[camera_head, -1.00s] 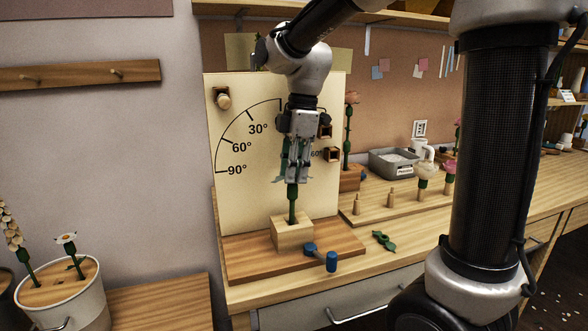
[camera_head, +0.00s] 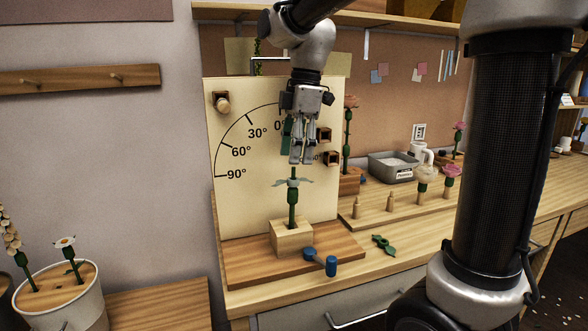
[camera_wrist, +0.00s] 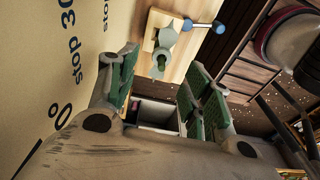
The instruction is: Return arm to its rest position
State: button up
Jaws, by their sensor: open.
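My gripper (camera_head: 301,158) hangs fingers-down in front of the angle board (camera_head: 237,200) in the head view. Its jaws are open with nothing between them. Below the fingertips, and apart from them, a green stem (camera_head: 292,208) with pale grey-green leaves at its top stands upright in a wooden block (camera_head: 291,237). The wrist view shows the green-padded fingers (camera_wrist: 160,90) spread apart. In that view the stem (camera_wrist: 163,52) and its block lie beyond the fingers.
A blue-handled clamp (camera_head: 320,261) is at the block's base, and a green part (camera_head: 383,244) lies on the bench. Flowers, wooden pegs and a grey tray (camera_head: 393,165) stand to the right. A white pot (camera_head: 62,302) with flowers is at lower left.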

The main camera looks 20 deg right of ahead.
jog(key=m, duration=0.2)
jog(key=d+r+m, duration=0.1)
jog(key=m, duration=0.1)
jog(key=r+m, duration=0.1)
jog(key=m, duration=0.1)
jog(key=shift+w+d+r+t, duration=0.2)
jog(key=shift+w+d+t, duration=0.05)
jog(key=shift+d+t, duration=0.05)
jog(key=s+d+f+m+t, duration=0.1)
jog(key=s+d+f+m, duration=0.1)
jog(key=s+d+m, duration=0.2)
jog(key=s+d+f+m+t+h, duration=0.1)
jog(key=s+d+f+m, duration=0.2)
jog(key=s, duration=0.6)
jog(key=s+d+f+m+t, duration=0.2)
jog(key=s+d+f+m, duration=0.1)
jog(key=s+d+m, duration=0.2)
jog(key=shift+s+d+h, duration=0.25)
jog(key=shift+s+h, duration=0.05)
jog(key=shift+s, duration=0.45)
